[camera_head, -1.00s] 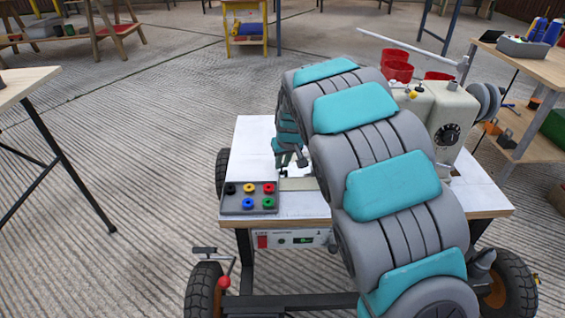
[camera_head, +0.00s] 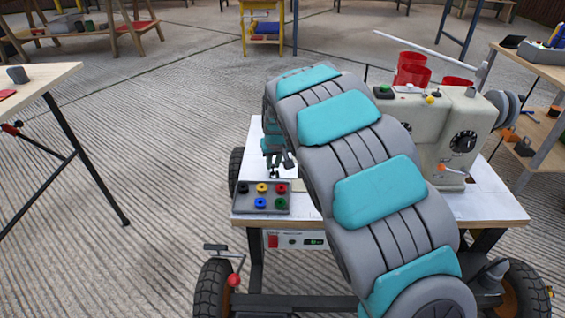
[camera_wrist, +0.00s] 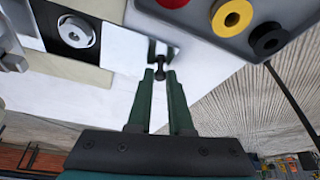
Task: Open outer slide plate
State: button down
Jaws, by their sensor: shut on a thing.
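The sewing machine (camera_head: 455,125) stands on a white table, its lower part mostly hidden by my arm. In the wrist view, the bright slide plate (camera_wrist: 122,50) lies beside a dark opening with a round metal part (camera_wrist: 76,32) showing in it. A small dark knob (camera_wrist: 159,74) sits between my fingertips at the plate's outer end. My gripper (camera_wrist: 161,76) has green fingers and is shut on this knob. In the head view my gripper (camera_head: 275,168) is low over the table, just behind the tray of coloured spools.
The grey tray (camera_head: 275,209) of coloured spools is close to my gripper, and also shows in the wrist view (camera_wrist: 205,17). The white table (camera_head: 490,208) stands on wheels. Red cups (camera_head: 411,72) stand behind the machine. Another table (camera_head: 40,80) is at the left.

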jog(key=c, duration=0.8)
grip_release()
jog(key=v, duration=0.7)
jog(key=shift+s+d+r, duration=0.15)
jog(key=shift+r, duration=0.25)
